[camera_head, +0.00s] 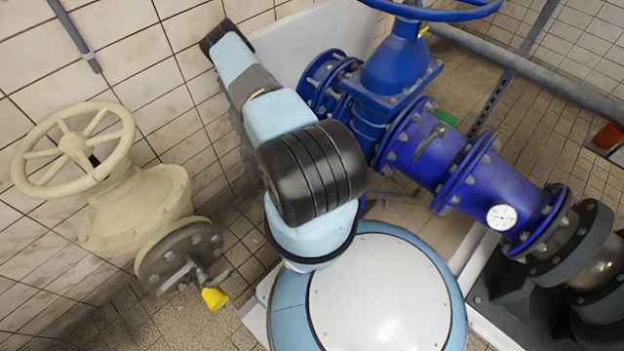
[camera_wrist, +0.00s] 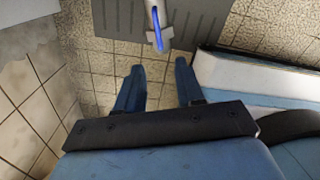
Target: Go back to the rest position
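In the wrist view my gripper (camera_wrist: 159,66) has its two blue fingers apart, with nothing between them. Tiled floor shows between and beyond the fingers. In the head view my light-blue and black arm rises from my round base and reaches up and left, close to the tiled wall; the gripper itself cannot be made out there. A thin pale rod with a blue stripe (camera_wrist: 158,30) shows just ahead of the fingertips, apart from them, in front of a grey plate (camera_wrist: 195,22).
A cream valve with a handwheel (camera_head: 75,150) and a yellow-tipped tap (camera_head: 214,298) stands left of my arm. A blue pipe (camera_head: 450,165) with a blue valve and handwheel (camera_head: 440,8) runs close on the right. A white gauge (camera_head: 501,217) sits on the pipe. Tiled walls enclose the left.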

